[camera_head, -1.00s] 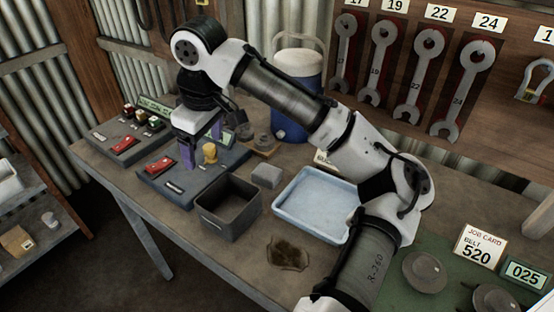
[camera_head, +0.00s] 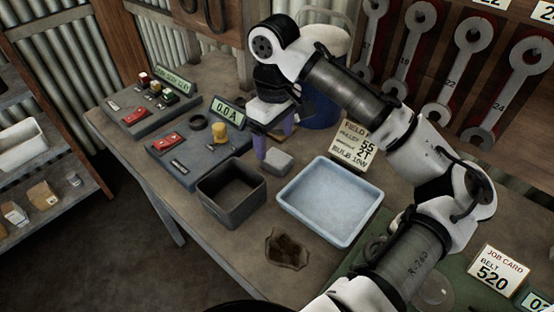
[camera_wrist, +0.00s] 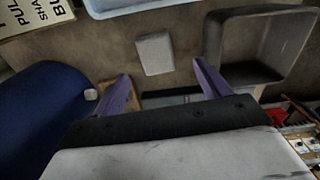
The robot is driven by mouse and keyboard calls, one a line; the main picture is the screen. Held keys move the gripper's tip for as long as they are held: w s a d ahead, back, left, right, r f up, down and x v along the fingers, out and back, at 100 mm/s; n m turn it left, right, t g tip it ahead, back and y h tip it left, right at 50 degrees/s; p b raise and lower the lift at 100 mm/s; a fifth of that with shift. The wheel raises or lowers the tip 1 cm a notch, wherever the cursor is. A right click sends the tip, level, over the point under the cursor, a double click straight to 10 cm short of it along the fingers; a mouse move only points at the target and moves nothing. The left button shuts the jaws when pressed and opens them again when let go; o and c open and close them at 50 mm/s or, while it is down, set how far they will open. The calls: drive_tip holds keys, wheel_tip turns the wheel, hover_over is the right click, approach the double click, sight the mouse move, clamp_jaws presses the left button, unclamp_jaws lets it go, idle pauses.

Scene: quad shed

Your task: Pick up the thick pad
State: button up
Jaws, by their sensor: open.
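A small light grey block (camera_head: 277,162), which looks like the thick pad, lies on the bench between the dark grey open bin and the pale blue tray. In the wrist view the pad (camera_wrist: 153,54) lies just beyond the fingertips, roughly centred between them. My gripper (camera_head: 273,142) has purple fingers, points down and is open, just behind the pad in the head view. In the wrist view my gripper (camera_wrist: 160,74) shows spread fingers with nothing between them. I cannot tell its exact height above the bench.
The dark bin (camera_head: 214,207) and blue tray (camera_head: 284,205) flank the pad closely.

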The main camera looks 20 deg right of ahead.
sight(277, 158)
drive_tip(key=shift+w+d+f+p, duration=0.15)
drive_tip(key=shift+f+p, duration=0.3)
drive_tip(key=shift+f, duration=1.3)
drive_tip(key=shift+d+f+p, duration=0.1)
drive_tip(key=shift+f+p, duration=0.3)
drive_tip(key=shift+f, duration=1.35)
drive_tip(key=shift+c, duration=0.3)
drive_tip(key=c, duration=1)
